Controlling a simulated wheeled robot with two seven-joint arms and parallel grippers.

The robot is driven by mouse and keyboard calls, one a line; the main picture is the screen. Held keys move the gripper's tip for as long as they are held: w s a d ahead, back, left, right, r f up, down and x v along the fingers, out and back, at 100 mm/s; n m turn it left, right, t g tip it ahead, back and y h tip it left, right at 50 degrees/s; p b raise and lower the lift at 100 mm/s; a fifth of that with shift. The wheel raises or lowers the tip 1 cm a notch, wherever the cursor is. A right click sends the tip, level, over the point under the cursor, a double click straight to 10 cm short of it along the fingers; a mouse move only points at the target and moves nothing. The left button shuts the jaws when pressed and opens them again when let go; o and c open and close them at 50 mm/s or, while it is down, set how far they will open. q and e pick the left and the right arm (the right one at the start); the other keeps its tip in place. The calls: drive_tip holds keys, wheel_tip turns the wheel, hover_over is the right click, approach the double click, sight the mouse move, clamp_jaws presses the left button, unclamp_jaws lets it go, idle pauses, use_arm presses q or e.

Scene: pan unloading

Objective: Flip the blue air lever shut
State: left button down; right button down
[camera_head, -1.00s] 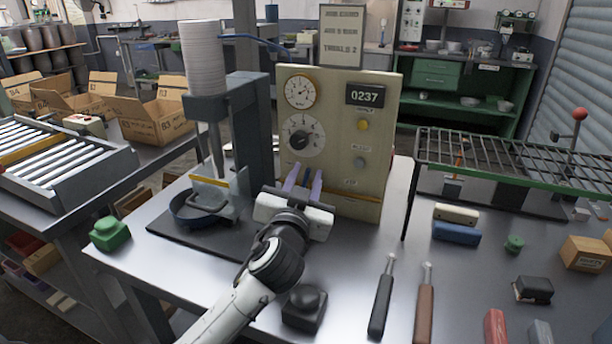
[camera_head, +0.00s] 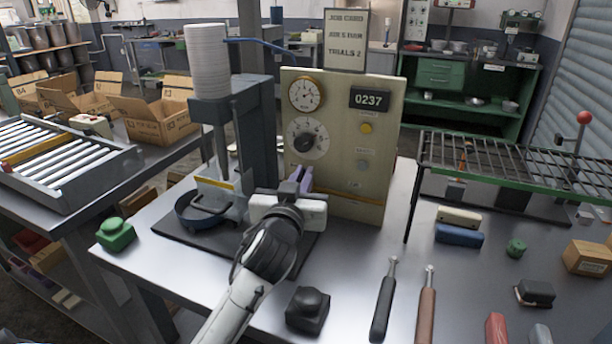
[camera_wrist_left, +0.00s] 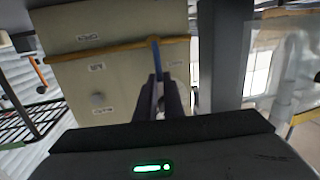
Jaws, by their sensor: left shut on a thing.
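The blue air lever (camera_wrist_left: 157,62) shows in the left wrist view, running from the yellow pipe (camera_wrist_left: 100,47) to between my fingertips. In the head view the fingers hide it. My left gripper (camera_head: 302,180) is at the lower front of the beige control panel (camera_head: 345,135). It also shows in the left wrist view (camera_wrist_left: 159,88), where its dark fingers are close together on the lever's end. My right gripper is not in view.
The press with a blue-rimmed pan (camera_head: 196,211) stands left of my gripper. A green block (camera_head: 115,234), a black block (camera_head: 307,307) and two handled tools (camera_head: 384,300) lie on the table. A wire rack (camera_head: 510,160) stands at the right.

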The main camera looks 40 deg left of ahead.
use_arm(q)
drive_tip(key=c, duration=1.9)
unclamp_jaws()
drive_tip(key=shift+o, duration=0.2)
drive_tip(key=b+v, duration=0.1)
drive_tip(key=v, duration=0.9)
drive_tip(key=shift+s, duration=0.2)
